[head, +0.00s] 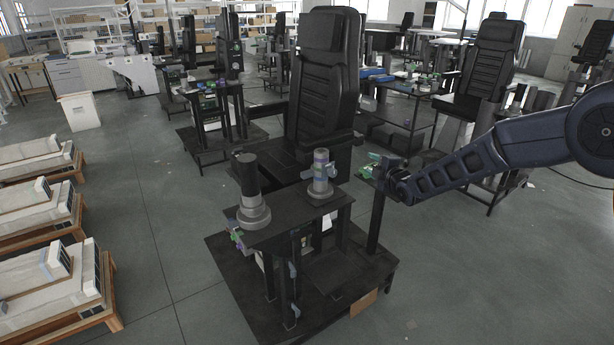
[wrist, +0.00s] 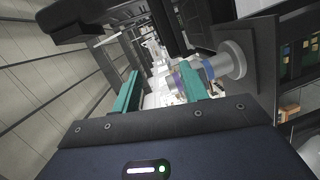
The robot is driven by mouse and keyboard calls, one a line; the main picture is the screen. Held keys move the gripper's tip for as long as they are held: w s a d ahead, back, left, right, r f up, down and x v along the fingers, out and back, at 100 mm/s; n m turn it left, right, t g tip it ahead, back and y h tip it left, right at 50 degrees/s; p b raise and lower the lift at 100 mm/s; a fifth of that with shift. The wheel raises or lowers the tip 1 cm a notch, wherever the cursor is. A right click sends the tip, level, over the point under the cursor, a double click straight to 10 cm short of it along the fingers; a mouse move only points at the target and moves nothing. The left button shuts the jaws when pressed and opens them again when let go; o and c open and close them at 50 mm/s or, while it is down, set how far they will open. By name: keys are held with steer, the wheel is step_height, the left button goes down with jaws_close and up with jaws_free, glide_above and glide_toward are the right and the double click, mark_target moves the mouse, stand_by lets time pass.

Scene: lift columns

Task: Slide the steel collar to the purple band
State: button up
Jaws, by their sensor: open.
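A short steel-grey column (head: 321,168) stands upright on the right part of the small dark table, with bluish-purple banding near its upper part and a wider grey base. In the wrist view the column (wrist: 226,62) lies sideways, with a blue band (wrist: 207,69) near its wide base. The collar's edges are too small to separate surely from the column. My gripper (head: 369,167) is to the right of the column in the head view, apart from it. In the wrist view my gripper (wrist: 160,85) is open with teal fingers; the right finger partly hides the column's far end.
A dark column with a grey stepped base (head: 251,190) stands on the left of the same table (head: 285,225). A black padded seat (head: 325,80) rises close behind. Floor is free to the left (head: 160,230); white blocks on wooden pallets (head: 45,215) lie farther left.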

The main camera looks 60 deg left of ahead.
mark_target(308, 176)
steer(key=s+a+f+n+g+y, duration=0.15)
steer(key=s+a+f, duration=0.25)
steer(key=s, duration=0.4)
steer(key=s+a+f+n+g, duration=0.2)
steer(key=s+a+f+n, duration=0.15)
steer(key=s, duration=0.35)
steer(key=shift+m, duration=0.4)
steer(key=a, duration=1)
steer(key=shift+a+f, duration=0.1)
steer(key=shift+a, duration=0.1)
jaws_close()
